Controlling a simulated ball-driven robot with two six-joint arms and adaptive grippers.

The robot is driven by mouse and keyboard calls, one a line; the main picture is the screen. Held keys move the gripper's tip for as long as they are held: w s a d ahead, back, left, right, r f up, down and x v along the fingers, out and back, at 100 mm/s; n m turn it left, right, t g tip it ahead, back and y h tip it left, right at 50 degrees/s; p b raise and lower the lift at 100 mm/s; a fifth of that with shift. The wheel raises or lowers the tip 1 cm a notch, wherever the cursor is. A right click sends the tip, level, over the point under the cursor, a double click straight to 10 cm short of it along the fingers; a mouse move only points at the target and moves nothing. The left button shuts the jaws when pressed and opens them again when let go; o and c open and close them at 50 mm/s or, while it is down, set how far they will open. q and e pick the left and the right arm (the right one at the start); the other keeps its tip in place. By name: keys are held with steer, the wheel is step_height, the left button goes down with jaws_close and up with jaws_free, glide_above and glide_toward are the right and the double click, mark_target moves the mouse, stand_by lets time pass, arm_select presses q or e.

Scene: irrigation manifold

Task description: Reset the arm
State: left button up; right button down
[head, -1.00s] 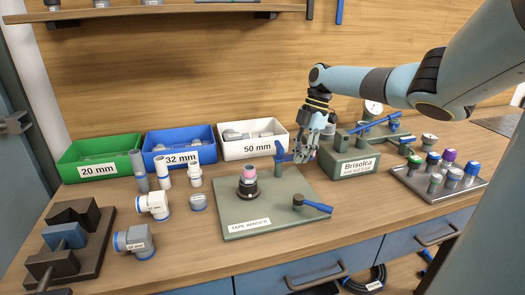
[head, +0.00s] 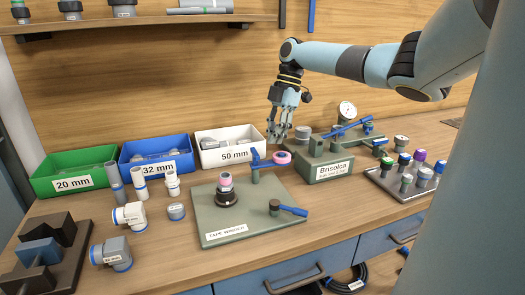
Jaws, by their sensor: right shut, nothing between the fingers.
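My right arm (head: 345,62) comes in from the upper right. Its gripper (head: 277,140) points down, shut and empty, above the back right corner of the green tape winder board (head: 275,217). Just below the fingertips is a pink ring (head: 282,157), beside a post with a blue lever (head: 254,158). I cannot tell whether the ring rests on anything. A grey and pink fitting (head: 226,190) stands upright in a dark holder on the board. A blue-handled crank (head: 290,210) is at the board's right. My left gripper is not in view.
Green (head: 74,184), blue (head: 156,168) and white (head: 235,156) bins line the back. White and grey pipe fittings (head: 130,215) stand left of the board. The Brisolca test block (head: 328,168) with a gauge, and a tray of coloured caps (head: 400,190), are at right.

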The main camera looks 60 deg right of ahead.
steer(key=shift+d+r, duration=0.15)
steer(key=shift+r, duration=0.3)
